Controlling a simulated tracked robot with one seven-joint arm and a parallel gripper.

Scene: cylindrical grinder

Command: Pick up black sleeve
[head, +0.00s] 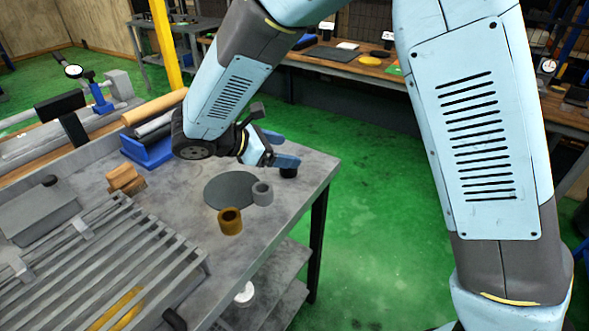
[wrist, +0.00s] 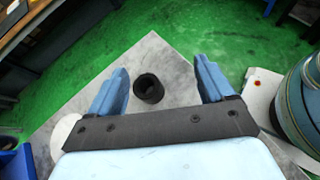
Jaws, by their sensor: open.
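The black sleeve (head: 289,173) stands on the grey table near its far right corner, partly hidden by my gripper in the head view. In the wrist view the sleeve (wrist: 149,89) is upright with its open bore showing, and lies between the two blue fingers in the picture, nearer the left one. My gripper (head: 283,150) is open and empty over the sleeve; its fingers also show spread wide in the wrist view (wrist: 161,70). I see no contact with the sleeve, but cannot tell the exact height gap.
A grey sleeve (head: 262,193) and a brass sleeve (head: 230,222) stand near a dark round disc (head: 222,189) on the table (head: 190,228). A blue holder (head: 147,152) is to the left. The table's edge and corner are close to the black sleeve.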

